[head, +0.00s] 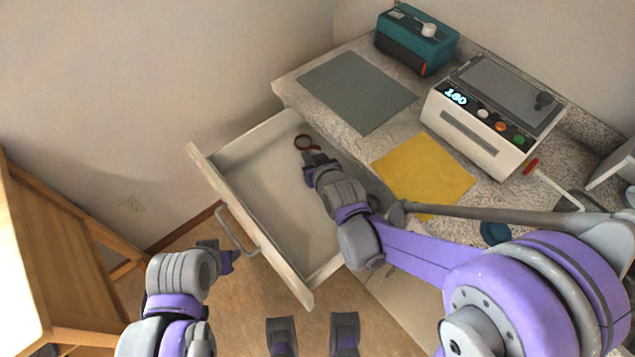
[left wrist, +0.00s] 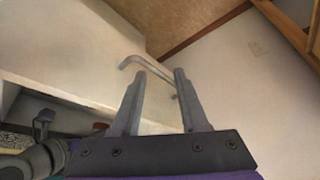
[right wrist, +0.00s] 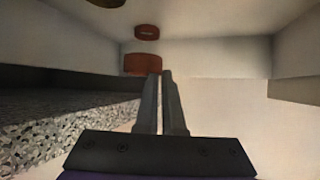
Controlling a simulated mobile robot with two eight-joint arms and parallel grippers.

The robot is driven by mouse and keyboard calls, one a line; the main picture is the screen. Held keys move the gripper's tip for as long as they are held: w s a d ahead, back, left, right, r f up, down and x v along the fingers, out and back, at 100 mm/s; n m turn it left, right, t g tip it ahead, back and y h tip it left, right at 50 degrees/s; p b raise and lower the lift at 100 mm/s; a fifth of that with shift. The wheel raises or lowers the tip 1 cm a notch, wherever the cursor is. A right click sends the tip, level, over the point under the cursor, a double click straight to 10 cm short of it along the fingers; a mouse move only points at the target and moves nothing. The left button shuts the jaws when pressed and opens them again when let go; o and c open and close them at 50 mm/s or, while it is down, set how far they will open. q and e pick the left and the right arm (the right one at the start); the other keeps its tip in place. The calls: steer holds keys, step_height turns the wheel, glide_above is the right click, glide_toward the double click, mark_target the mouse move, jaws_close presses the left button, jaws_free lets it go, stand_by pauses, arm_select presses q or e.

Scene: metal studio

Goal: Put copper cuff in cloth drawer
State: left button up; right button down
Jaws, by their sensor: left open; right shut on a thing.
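The copper cuff (head: 304,142), a small reddish-brown ring, is at the tips of my right gripper (head: 309,157), over the far inside part of the open drawer (head: 262,200). In the right wrist view the cuff (right wrist: 143,64) is at the tips of the nearly closed fingers (right wrist: 159,78); I cannot tell whether it touches the drawer floor. My left gripper (head: 232,258) is open and empty at the drawer's front. In the left wrist view its fingers (left wrist: 159,78) are on either side of the drawer's bar handle (left wrist: 150,68); contact is unclear.
The speckled counter holds a teal device (head: 412,42), a white machine with a display (head: 490,110), a grey mat (head: 356,92) and a yellow cloth (head: 424,172). A wooden frame (head: 60,240) stands at left. A smaller reddish piece (right wrist: 147,32) shows beyond the cuff.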

step_height(320, 180, down, 4)
steer(key=shift+f+b, duration=0.1)
steer(key=shift+b, duration=0.25)
steer(key=shift+f+b, duration=0.4)
steer(key=shift+f, duration=1.7)
steer(key=shift+f, duration=0.2)
steer(key=c, duration=1)
jaws_free()
steer(key=shift+r, duration=0.1)
steer(key=shift+c, duration=0.2)
steer(key=shift+r, duration=0.1)
steer(key=shift+s+r, duration=0.1)
steer(key=shift+r, duration=0.1)
steer(key=shift+v, duration=3.55)
